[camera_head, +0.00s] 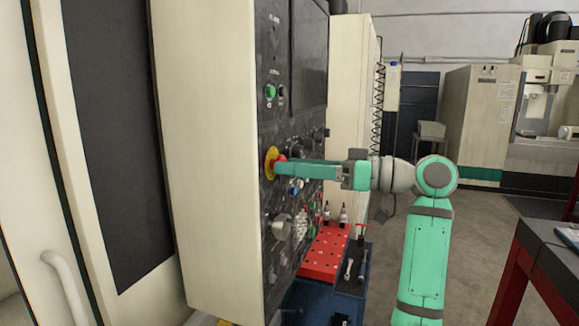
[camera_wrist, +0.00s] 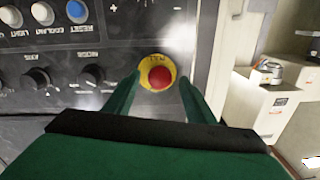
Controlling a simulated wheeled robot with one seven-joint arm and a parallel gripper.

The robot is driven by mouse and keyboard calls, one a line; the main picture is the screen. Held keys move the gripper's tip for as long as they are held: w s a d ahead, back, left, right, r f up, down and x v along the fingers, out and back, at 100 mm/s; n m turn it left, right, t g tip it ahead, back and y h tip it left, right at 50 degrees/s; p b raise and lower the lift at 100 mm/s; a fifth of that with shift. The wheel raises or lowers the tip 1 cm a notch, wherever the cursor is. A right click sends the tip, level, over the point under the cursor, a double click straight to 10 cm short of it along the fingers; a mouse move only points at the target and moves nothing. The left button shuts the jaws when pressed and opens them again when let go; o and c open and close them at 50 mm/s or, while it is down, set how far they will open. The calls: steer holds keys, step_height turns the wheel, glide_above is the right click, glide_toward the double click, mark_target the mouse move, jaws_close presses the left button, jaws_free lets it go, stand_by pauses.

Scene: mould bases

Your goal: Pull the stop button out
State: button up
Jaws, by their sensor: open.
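The stop button (camera_head: 281,159) is a red knob on a round yellow plate (camera_head: 270,163) on the dark control panel. In the wrist view the red stop button (camera_wrist: 160,77) shows between my two green fingers, with the yellow plate (camera_wrist: 148,64) around it. My gripper (camera_head: 280,168) reaches in from the right, its fingertips at the button. In the wrist view my gripper (camera_wrist: 160,88) is open, one finger on each side of the button, with a visible gap to the red cap. Whether the tips touch the panel cannot be told.
The control panel (camera_head: 293,125) carries a green button (camera_head: 270,91) above and several knobs and buttons below. A red perforated tray (camera_head: 323,252) with bottles and tools stands beneath my arm. A red-framed table (camera_head: 530,265) stands at right. Floor between is free.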

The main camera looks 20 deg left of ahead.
steer(key=shift+a, duration=0.8)
steer(key=shift+c, duration=0.3)
jaws_close()
steer(key=shift+d, duration=0.65)
steer(key=shift+o, duration=0.3)
jaws_free()
steer(key=d, duration=1)
steer(key=shift+d, duration=0.4)
steer(key=shift+w+f, duration=0.1)
